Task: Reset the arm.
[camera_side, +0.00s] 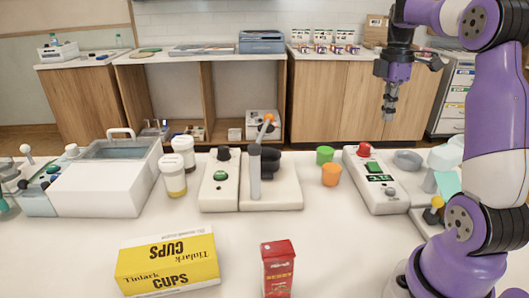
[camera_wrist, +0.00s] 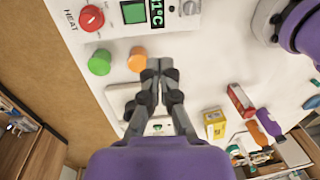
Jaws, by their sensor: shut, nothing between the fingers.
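My gripper (camera_side: 389,112) hangs from my purple arm at the right of the side view, pointing down, raised above the white table (camera_side: 215,250). In the wrist view my gripper (camera_wrist: 159,64) has its dark fingers together, with nothing between them. It is apart from every object on the table.
A green cup (camera_side: 325,155) and an orange cup (camera_side: 331,175) stand left of a white heater unit (camera_side: 372,182) with a red knob. A yellow cups box (camera_side: 168,263) and a red carton (camera_side: 277,268) stand at the front.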

